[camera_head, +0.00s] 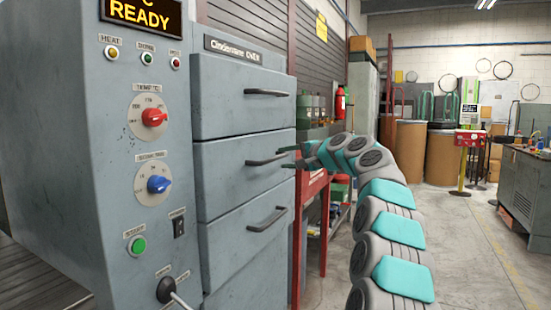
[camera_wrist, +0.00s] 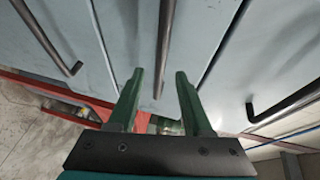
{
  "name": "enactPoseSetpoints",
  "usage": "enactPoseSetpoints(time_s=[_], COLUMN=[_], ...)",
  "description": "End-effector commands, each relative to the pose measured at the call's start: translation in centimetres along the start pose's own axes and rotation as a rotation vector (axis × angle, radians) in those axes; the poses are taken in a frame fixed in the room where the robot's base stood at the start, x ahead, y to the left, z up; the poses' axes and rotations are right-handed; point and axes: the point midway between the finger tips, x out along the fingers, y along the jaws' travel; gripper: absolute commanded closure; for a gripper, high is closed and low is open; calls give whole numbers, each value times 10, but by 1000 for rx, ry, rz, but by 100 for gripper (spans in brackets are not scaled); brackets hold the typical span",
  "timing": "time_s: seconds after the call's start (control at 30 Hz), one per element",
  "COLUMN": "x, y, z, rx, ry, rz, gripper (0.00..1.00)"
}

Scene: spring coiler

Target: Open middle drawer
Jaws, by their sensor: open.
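The grey oven cabinet has three stacked drawers, all looking shut. The middle drawer (camera_head: 225,173) has a dark bar handle (camera_head: 265,161). My gripper (camera_head: 285,158) is open at the right end of this handle, its fingers pointing left at the drawer front. In the wrist view, the middle handle (camera_wrist: 163,45) runs down between the two open green fingertips (camera_wrist: 160,75), one on each side. I cannot tell whether a finger touches the bar or how far it reaches between them.
The top handle (camera_head: 266,92) and bottom handle (camera_head: 267,219) sit above and below. A control panel with a red knob (camera_head: 154,117) and blue knob (camera_head: 159,184) is left of the drawers. A red cart (camera_head: 313,185) stands behind the cabinet. The floor (camera_head: 465,250) at right is clear.

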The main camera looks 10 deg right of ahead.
Motion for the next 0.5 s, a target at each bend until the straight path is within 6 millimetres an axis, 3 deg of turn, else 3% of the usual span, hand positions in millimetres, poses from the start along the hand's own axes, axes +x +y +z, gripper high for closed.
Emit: enactPoseSetpoints(time_s=[0.23,0.5], x=[30,49], y=[0,0], z=[0,0], rx=[-2,0], ry=[-1,0], rz=[4,3], gripper=[50,50])
